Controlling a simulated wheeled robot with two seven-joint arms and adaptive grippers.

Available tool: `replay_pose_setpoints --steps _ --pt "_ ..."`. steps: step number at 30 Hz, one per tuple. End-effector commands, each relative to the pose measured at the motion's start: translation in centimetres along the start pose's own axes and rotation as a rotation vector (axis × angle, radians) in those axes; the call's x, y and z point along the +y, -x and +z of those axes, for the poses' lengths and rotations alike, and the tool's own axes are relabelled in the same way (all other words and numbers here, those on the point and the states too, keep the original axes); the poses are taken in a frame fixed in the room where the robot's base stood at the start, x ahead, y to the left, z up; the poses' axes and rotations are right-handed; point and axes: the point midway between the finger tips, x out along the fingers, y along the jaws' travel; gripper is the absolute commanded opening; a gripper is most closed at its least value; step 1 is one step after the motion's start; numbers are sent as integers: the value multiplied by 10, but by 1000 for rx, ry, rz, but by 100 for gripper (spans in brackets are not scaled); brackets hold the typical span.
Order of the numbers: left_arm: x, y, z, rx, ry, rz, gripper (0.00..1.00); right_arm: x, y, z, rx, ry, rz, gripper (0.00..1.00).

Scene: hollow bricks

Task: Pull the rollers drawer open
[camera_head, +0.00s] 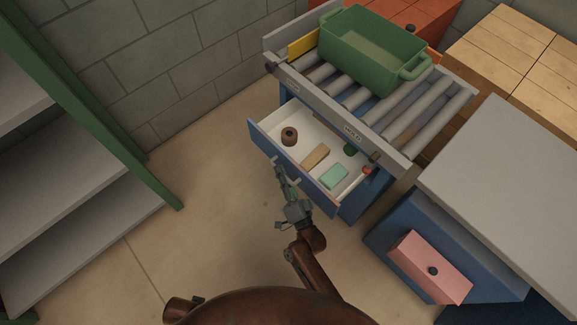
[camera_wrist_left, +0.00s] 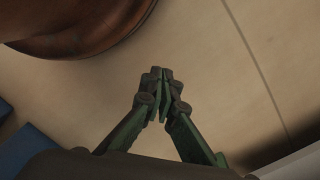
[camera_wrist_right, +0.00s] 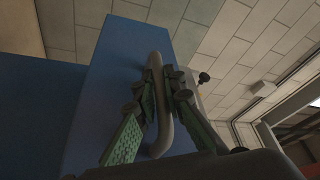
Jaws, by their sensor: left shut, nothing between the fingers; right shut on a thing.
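The rollers drawer (camera_head: 292,168) stands open under the roller table, its blue front pulled away from the blue cabinet (camera_head: 364,201). Its white inside shows a brown round piece (camera_head: 289,136), a tan block (camera_head: 315,157), a mint-green block (camera_head: 333,176), a dark green piece (camera_head: 350,149) and a small red piece (camera_head: 367,170). My right gripper (camera_head: 283,178) is at the drawer front. In the right wrist view its fingers are shut on the grey bar handle (camera_wrist_right: 163,130) of the blue front. My left gripper (camera_wrist_left: 162,78) is shut and empty above the floor.
Grey rollers (camera_head: 409,107) carry a green crate (camera_head: 368,45) above the drawer. A grey-topped blue cabinet (camera_head: 503,170) with a pink drawer (camera_head: 430,267) stands right. A green-framed shelf (camera_head: 85,232) stands left. Floor between is clear.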

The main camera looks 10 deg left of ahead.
Motion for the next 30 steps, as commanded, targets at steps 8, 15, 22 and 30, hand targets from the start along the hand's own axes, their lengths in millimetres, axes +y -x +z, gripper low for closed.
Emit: replay_pose_setpoints --steps 8,15,22,30 --pt "-2 -9 1 -1 0 -2 0 -4 4 8 -2 0 3 0" --pt "-2 -9 1 -1 0 -2 0 -3 4 8 -2 0 3 0" --pt "-2 -9 1 -1 0 -2 0 -4 4 8 -1 0 2 17" --pt "-1 -9 0 1 -2 -2 0 -4 8 7 -1 0 2 17"
